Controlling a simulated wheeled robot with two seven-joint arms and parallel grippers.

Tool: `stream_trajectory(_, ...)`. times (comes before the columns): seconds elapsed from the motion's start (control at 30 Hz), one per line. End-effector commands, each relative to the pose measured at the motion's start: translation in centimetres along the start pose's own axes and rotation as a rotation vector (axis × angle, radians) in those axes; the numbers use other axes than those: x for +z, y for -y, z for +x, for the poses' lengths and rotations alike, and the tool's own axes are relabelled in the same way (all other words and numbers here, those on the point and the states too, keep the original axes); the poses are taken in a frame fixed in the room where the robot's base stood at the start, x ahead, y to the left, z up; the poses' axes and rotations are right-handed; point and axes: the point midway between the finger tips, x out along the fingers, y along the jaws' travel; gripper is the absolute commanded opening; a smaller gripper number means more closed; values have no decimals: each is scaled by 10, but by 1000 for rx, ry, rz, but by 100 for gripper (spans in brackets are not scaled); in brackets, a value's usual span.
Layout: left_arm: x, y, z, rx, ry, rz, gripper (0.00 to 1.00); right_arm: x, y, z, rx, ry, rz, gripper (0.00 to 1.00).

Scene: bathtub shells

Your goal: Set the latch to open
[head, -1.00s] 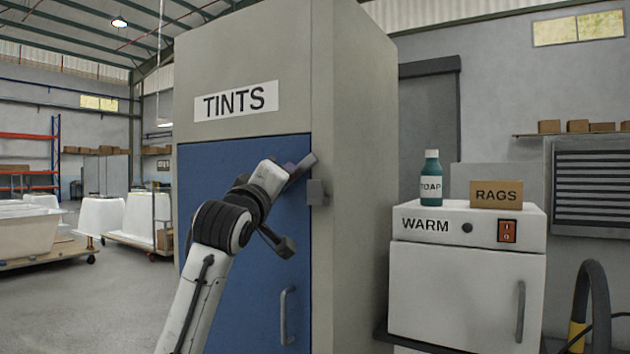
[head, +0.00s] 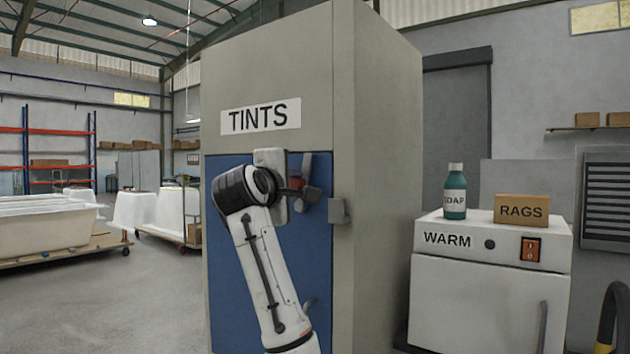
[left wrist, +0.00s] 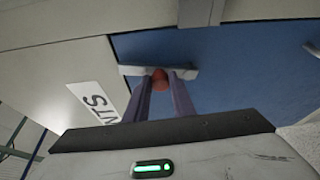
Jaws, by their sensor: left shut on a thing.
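The tall grey cabinet marked TINTS (head: 377,150) has a shut blue door (head: 229,255). The latch is a grey bar (head: 307,166) with a red knob (head: 296,183), near the door's upper right. In the left wrist view the bar (left wrist: 130,70) lies about parallel to the door's side edge, apart from the grey keeper block (left wrist: 201,10); this block (head: 339,211) is on the frame in the head view. My left gripper (left wrist: 160,77) is shut on the red knob (left wrist: 159,85), which shows between its fingertips. My wrist partly hides the latch in the head view. My right gripper is not in view.
A door handle (head: 311,303) is low on the blue door. To the right stands a white WARM cabinet (head: 487,300) with a soap bottle (head: 455,192) and a RAGS box (head: 521,210) on top. Bathtub shells (head: 45,232) stand at the left beyond open floor.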

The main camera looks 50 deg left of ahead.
Motion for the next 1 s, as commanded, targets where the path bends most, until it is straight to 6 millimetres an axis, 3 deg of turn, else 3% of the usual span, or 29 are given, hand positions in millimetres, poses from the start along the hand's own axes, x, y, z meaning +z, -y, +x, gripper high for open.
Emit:
stream_trajectory(0.2, -10, -2, -1, -11, -14, -31, 0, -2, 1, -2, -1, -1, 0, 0)
stream_trajectory(0.57, -10, -1, -1, -11, -15, -34, 0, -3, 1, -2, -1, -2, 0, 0)
stream_trajectory(0.6, -10, -1, -1, -11, -15, -33, 24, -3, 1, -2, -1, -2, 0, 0)
stream_trajectory(0.63, -10, -1, -1, -11, -15, -33, 29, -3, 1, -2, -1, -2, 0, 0)
stream_trajectory(1.0, -9, -1, -5, -10, -12, -33, 30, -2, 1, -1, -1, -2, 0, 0)
